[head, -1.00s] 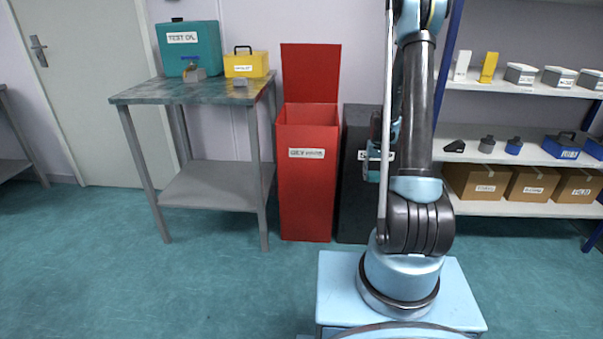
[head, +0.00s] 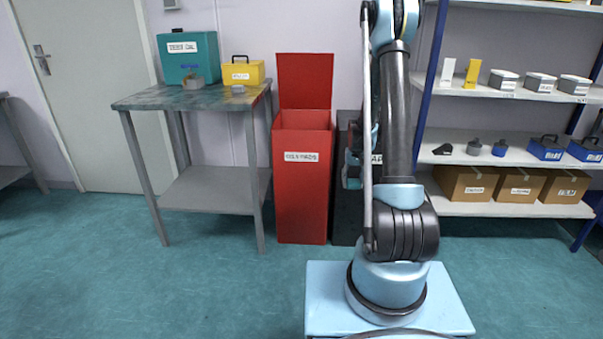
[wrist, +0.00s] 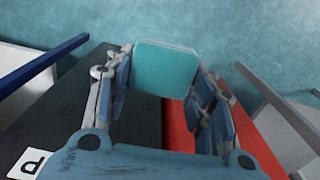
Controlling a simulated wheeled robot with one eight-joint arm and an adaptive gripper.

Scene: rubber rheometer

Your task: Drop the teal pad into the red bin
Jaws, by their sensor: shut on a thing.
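The teal pad (wrist: 164,66) is a rounded square plate held between the fingers of my gripper (wrist: 160,84) in the wrist view. The gripper is shut on it. The red bin (head: 302,190) stands upright in the head view with its lid raised at the back and its top open. Part of its red surface (wrist: 178,128) shows in the wrist view, below and right of the pad. In the head view my gripper (head: 352,168) is partly hidden by my arm, in front of the dark bin; the pad cannot be made out there.
A dark bin (head: 343,215) stands right beside the red bin, partly behind my arm. A metal table (head: 150,98) with a teal case (head: 188,57) and a yellow box (head: 243,72) is at the left. Shelves (head: 510,209) with boxes stand at the right. The floor in front is clear.

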